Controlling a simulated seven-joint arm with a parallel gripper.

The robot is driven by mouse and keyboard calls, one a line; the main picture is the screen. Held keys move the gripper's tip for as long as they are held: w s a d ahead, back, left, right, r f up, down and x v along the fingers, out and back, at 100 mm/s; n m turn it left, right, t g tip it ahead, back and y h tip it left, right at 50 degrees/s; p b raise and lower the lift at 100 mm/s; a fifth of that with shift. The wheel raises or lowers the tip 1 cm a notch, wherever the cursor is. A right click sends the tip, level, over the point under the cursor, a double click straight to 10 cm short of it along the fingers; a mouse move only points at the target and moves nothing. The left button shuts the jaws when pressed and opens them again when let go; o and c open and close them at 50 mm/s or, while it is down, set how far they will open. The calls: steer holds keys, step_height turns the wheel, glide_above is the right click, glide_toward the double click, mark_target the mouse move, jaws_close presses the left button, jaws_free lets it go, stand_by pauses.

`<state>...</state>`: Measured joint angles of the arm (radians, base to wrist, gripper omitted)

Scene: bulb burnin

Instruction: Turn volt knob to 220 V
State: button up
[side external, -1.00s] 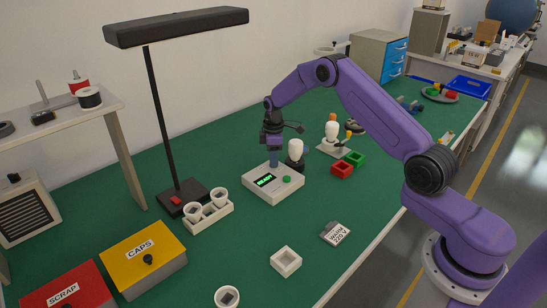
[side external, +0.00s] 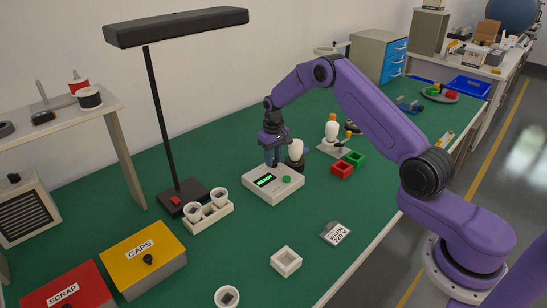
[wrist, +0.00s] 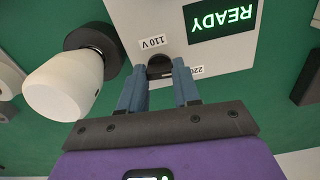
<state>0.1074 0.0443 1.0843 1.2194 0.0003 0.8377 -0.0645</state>
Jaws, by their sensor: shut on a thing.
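The white tester box (side external: 273,190) stands on the green bench, its green screen (wrist: 220,18) lit with READY. The dark volt knob (wrist: 159,64) is on its top, partly hidden between my fingers; its pointer direction is not clear. The 110 V label (wrist: 153,42) is readable, and the 220 V label (wrist: 199,71) is partly covered by a finger. My gripper (side external: 273,162) points down over the back of the box, its blue fingers shut on the knob, one on each side. A card reading 220 V (side external: 336,233) lies on the bench.
A white bulb (wrist: 65,86) in a dark socket stands close beside the box and my gripper. A black lamp (side external: 160,115) rises at the left, near a holder with white cups (side external: 208,212). Red (side external: 342,169) and green bins sit at the right.

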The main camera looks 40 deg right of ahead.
mark_target(274, 160)
steer(key=m, duration=0.4)
steer(key=shift+m, duration=0.4)
stand_by(0.4)
steer(key=o, duration=1.1)
steer(key=shift+c, duration=0.2)
step_height(274, 160, up, 17)
steer(key=shift+r, duration=0.2)
